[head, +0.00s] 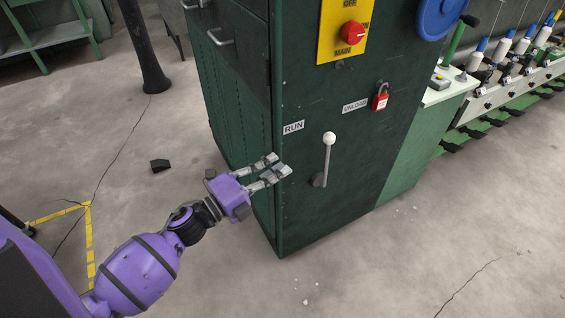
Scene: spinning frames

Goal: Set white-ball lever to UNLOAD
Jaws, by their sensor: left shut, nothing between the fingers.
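The white-ball lever (328,155) is on the front face of the green cabinet (345,218). Its white ball is at the top and its shaft stands nearly upright, tipped slightly right, from a dark pivot below. The RUN label (293,128) is to its upper left and the UNLOAD label (355,106) to its upper right. My left gripper (282,171) is shut and empty, left of the lever, near the cabinet's front left edge. A gap shows between the fingertips and the lever. My right gripper is not in view.
A red padlock (380,101) hangs right of the UNLOAD label. A red rotary switch (353,33) on a yellow plate is above. A spinning frame (510,85) with bobbins stands at right. Dark post (144,50) and small dark block (160,165) are at left. Floor in front is mostly clear.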

